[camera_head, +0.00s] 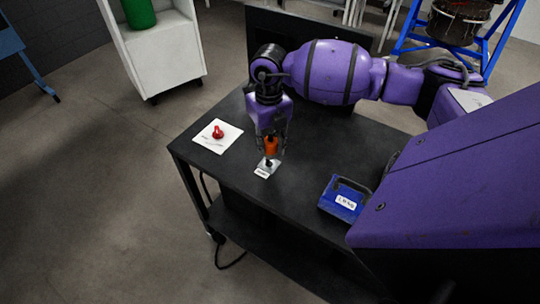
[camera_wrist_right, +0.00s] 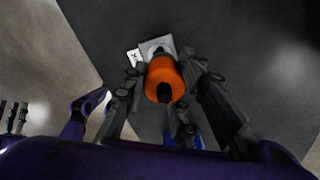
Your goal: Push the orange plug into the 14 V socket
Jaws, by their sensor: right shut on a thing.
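The orange plug (camera_head: 271,146) is upright between the fingers of my right gripper (camera_head: 270,152), which is shut on it. In the right wrist view the orange plug (camera_wrist_right: 161,75) sits between the dark fingers, its rounded body facing the camera. A light grey socket plate (camera_head: 269,163) with a small white label lies on the black table directly below the plug. The socket plate (camera_wrist_right: 157,46) also shows at the plug's far end in the wrist view. The plug hides the socket hole, so I cannot tell how deep it sits. The label is too small to read. My left gripper is not in view in the head view.
On the black table (camera_head: 310,215), a white card with a red object (camera_head: 218,132) lies left of the gripper. A blue box (camera_head: 343,199) with a handle and label stands to the right. A white cabinet (camera_head: 165,50) stands behind at left. The floor at left is clear.

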